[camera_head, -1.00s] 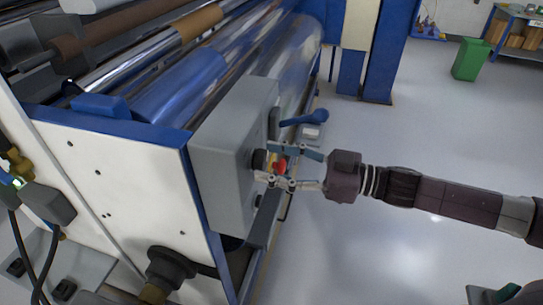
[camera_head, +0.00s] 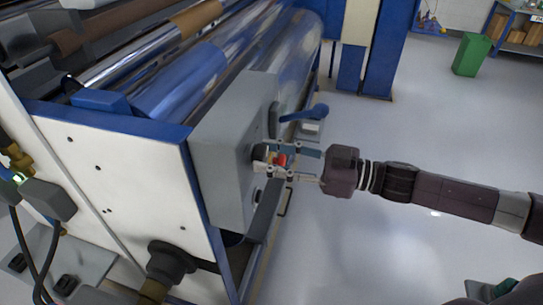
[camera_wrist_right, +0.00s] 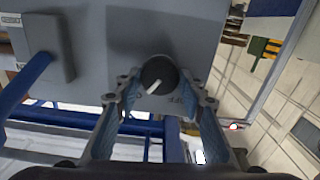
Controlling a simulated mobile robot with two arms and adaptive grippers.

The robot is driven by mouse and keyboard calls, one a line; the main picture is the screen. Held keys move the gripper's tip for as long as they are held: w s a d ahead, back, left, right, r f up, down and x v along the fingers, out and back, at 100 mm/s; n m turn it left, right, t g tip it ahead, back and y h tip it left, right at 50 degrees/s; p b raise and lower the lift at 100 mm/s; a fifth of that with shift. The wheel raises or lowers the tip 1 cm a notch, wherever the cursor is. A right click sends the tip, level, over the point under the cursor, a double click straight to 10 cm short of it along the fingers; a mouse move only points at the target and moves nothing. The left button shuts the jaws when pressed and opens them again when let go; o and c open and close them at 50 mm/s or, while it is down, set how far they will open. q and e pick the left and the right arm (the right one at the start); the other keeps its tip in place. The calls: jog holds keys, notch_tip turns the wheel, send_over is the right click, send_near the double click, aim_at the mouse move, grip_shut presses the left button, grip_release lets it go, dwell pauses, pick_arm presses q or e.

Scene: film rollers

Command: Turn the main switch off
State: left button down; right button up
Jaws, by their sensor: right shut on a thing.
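The main switch shows as a round black knob (camera_wrist_right: 158,75) with a white pointer line on a grey box face in the right wrist view; the line slants toward the lower left. In the head view a small red part (camera_head: 281,160) shows between the fingers, beside the grey control box (camera_head: 225,145). My right gripper (camera_head: 272,160) reaches in from the right and is shut on the switch; its two fingertips also flank the knob in the right wrist view (camera_wrist_right: 160,90). The fingers partly hide the switch in the head view.
A blue lever (camera_head: 305,113) sticks out from the machine just behind the switch. A dark bar (camera_head: 265,208) runs below my gripper. Long shiny rollers (camera_head: 185,75) lie to the left. The floor (camera_head: 420,120) at the right is open, with a green bin (camera_head: 471,55) farther back.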

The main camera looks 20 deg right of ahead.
jog(key=n+b, duration=0.1)
jog(key=n, duration=0.3)
jog(key=shift+f+b, duration=0.1)
jog(key=shift+b, duration=0.2)
jog(key=n+b, duration=0.1)
jog(key=n, duration=0.1)
jog(key=shift+n, duration=0.3)
jog(key=n+b, duration=0.2)
jog(key=n, duration=0.1)
jog(key=shift+s+f+n, duration=0.1)
jog(key=shift+n, duration=0.2)
jog(key=shift+n+b, duration=1.15)
jog(key=shift+n, duration=0.55)
jog(key=o, duration=1.2)
jog(key=shift+c, duration=0.2)
